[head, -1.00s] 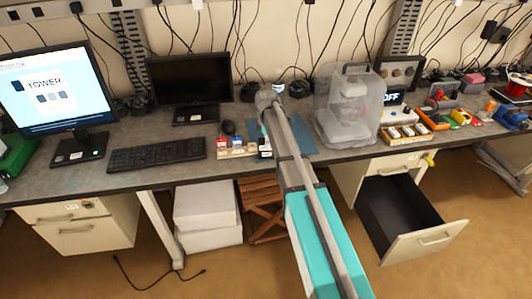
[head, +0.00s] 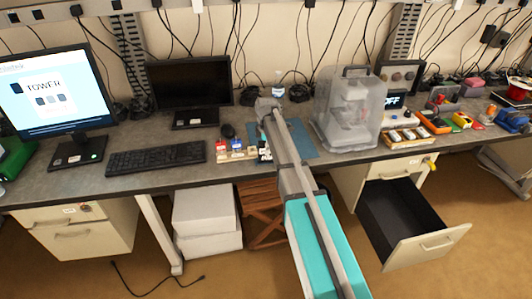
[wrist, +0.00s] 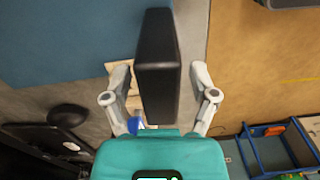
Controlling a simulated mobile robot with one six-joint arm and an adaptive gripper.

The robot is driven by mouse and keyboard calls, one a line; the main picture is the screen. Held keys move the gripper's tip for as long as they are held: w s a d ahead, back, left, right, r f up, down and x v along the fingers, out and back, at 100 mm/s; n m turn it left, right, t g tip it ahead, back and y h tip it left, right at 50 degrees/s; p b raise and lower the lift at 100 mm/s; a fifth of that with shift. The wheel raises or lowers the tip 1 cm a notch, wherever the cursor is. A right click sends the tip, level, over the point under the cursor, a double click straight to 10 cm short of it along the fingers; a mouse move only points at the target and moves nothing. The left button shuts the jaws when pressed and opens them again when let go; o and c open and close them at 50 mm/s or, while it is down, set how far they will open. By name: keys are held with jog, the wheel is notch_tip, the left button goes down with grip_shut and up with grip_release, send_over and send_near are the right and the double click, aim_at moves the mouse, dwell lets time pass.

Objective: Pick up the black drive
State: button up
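The black drive (wrist: 157,92) is a dark upright slab in the middle of the wrist view, standing at the desk's edge. My gripper (wrist: 160,72) is open, with one finger on each side of the drive. A gap shows between the drive and each finger, so I see no contact. In the head view my own arm hides most of the gripper and the drive.
A blue mat (wrist: 75,40) lies beside the drive. Small coloured blocks (head: 236,152) stand left of my arm, and a clear-cased machine (head: 347,110) stands to the right. An open drawer (head: 402,215) juts out below the desk.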

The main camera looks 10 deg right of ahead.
grip_shut()
jog(key=shift+r, duration=0.2)
dwell(0.3)
jog(key=shift+r+p, duration=0.75)
jog(key=shift+p, duration=0.25)
jog(key=s+d+r+p, duration=0.2)
jog(key=s+r+p, duration=0.9)
jog(key=s, duration=0.3)
jog(key=shift+w, duration=0.1)
